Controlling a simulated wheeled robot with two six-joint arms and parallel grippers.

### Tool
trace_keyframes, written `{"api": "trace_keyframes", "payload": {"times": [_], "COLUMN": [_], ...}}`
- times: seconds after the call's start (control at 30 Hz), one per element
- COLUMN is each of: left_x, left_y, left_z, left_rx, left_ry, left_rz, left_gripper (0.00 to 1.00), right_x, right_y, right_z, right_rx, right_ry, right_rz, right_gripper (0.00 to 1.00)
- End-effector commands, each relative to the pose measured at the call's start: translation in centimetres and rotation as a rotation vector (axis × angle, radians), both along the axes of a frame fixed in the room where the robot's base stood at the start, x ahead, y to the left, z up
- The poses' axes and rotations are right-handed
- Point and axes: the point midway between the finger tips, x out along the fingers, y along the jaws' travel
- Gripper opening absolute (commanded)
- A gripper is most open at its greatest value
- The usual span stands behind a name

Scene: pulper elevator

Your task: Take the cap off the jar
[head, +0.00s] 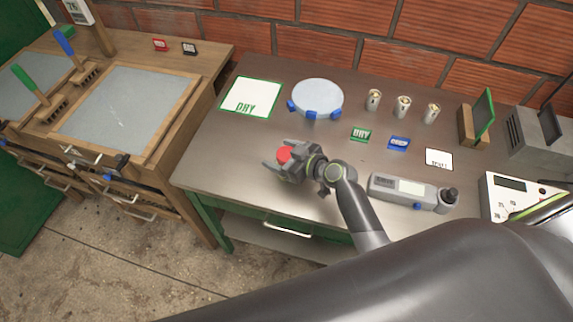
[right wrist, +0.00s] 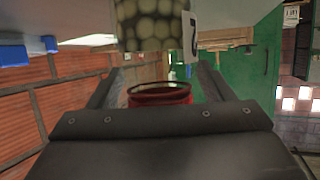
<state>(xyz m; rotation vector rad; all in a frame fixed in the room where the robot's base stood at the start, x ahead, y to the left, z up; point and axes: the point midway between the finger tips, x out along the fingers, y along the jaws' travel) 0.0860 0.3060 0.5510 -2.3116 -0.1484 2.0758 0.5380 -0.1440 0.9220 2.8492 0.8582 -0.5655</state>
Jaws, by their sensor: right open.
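The jar's red cap (head: 284,154) shows between the fingers of my right gripper (head: 276,163), above the near left part of the metal table. In the right wrist view, the cap (right wrist: 160,96) sits between the two fingers (right wrist: 155,90), with its dark rim towards the jar. The jar (right wrist: 150,27) is filled with tan beans and bears a pale label. A see-through band lies between the beans and the cap; I cannot tell whether it is clear glass or open air. My right gripper is open around the cap. The gripper hides the jar in the head view.
A green-bordered DRY mat (head: 237,107) and a round pale plate with blue feet (head: 311,88) lie behind the gripper. Several small cups (head: 403,107) stand at the back. A grey meter (head: 388,186) lies to the right. A wooden bench (head: 180,75) stands left.

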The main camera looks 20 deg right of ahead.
Motion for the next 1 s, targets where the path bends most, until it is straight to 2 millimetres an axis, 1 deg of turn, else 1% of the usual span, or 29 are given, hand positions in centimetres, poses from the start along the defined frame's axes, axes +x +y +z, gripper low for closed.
{"api": "trace_keyframes", "payload": {"times": [0.03,0.4,0.47,0.67,0.77,0.87,1.0], "left_x": [0.0,0.0,-0.1,-0.1,-0.1,-0.1,-0.1], "left_y": [0.0,0.0,0.0,0.0,0.0,0.0,0.0], "left_z": [0.0,0.0,0.0,0.0,0.0,-0.1,-0.2], "left_rx": [0.000,0.000,0.000,0.000,0.000,0.000,0.000], "left_ry": [0.000,0.001,0.001,0.001,0.001,0.001,0.001], "left_rz": [0.000,0.000,0.000,0.000,0.000,0.000,0.000], "left_gripper": [0.69,0.69,0.69,0.69,0.69,0.69,0.69], "right_x": [0.0,0.0,0.0,0.0,0.0,0.0,0.1], "right_y": [0.0,0.0,0.0,0.0,0.0,0.0,0.0], "right_z": [0.0,0.0,0.1,0.1,0.6,1.7,4.1], "right_rx": [0.000,-0.001,0.000,0.001,0.000,-0.001,-0.001], "right_ry": [0.000,0.001,-0.001,-0.001,-0.002,-0.004,-0.008], "right_rz": [0.000,0.000,-0.001,0.000,0.000,0.001,0.002], "right_gripper": [0.71,0.23,0.16,0.16,0.16,0.16,0.16]}}
